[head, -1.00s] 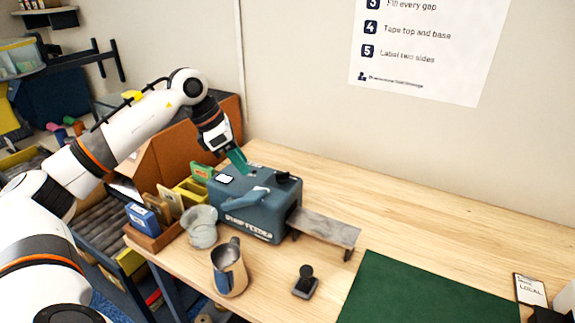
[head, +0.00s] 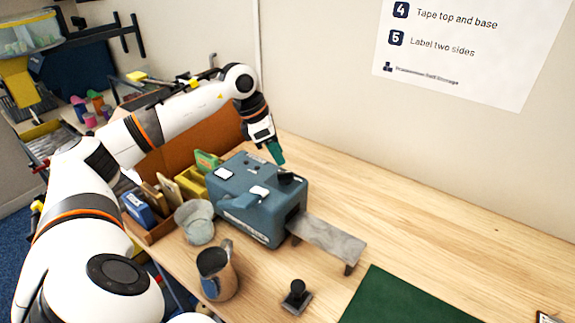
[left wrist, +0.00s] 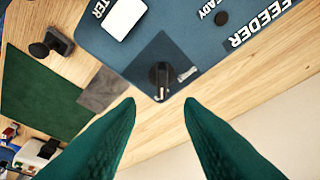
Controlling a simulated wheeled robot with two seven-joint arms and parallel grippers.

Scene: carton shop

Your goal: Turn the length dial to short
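The strip feeder (head: 250,215) is a blue-grey box on the wooden table. Its length dial (head: 287,178) is a black knob at the right end of its top. In the left wrist view the dial (left wrist: 160,75) sits on a dark square plate, its pale pointer mark toward the picture's bottom. A small label beside it is too small to read. My left gripper (head: 277,153) is above and behind the dial. In the left wrist view its green fingers (left wrist: 159,102) are apart with nothing between them; the dial shows beyond the gap. My right gripper is not in view.
A metal chute (head: 328,238) sticks out right of the feeder. A metal jug (head: 217,273), a grey cup (head: 195,222) and a black-knobbed stamp (head: 297,294) stand in front. A green mat (head: 405,300) lies at right. The table behind is clear.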

